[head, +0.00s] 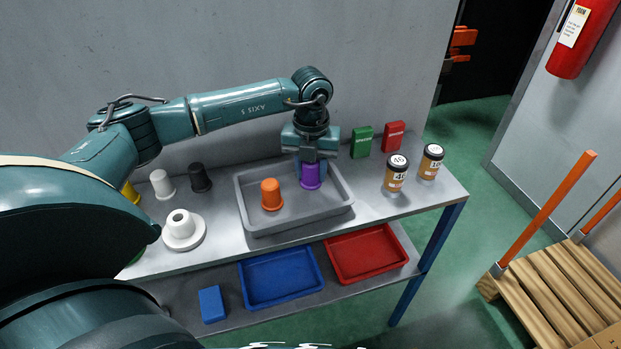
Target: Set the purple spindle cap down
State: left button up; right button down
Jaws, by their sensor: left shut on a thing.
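The purple spindle cap (310,177) is upright in my left gripper (310,160), which is shut on its top. The cap is over the right part of the grey tray (249,211) on the table's upper level. I cannot tell whether its base touches the tray floor. An orange spindle cap (270,194) stands upright in the tray, to the left of the purple one. My right gripper does not show.
White (161,183) and black (200,178) caps and a white spindle (183,231) stand left of the tray. Green (361,142) and red (392,137) boxes and two jars (396,173) stand right. Blue (281,279) and red (366,254) trays sit on the lower shelf.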

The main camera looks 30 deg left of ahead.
aim_at(311, 192)
pick_arm(q)
notch_tip(311, 192, down, 3)
jog(key=shift+f, duration=0.15)
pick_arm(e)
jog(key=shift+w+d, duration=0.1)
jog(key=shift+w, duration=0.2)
pick_arm(q)
jog(key=shift+f, duration=0.2)
jog(key=o, duration=1)
jog(key=shift+r, duration=0.1)
jog(key=shift+c, duration=0.2)
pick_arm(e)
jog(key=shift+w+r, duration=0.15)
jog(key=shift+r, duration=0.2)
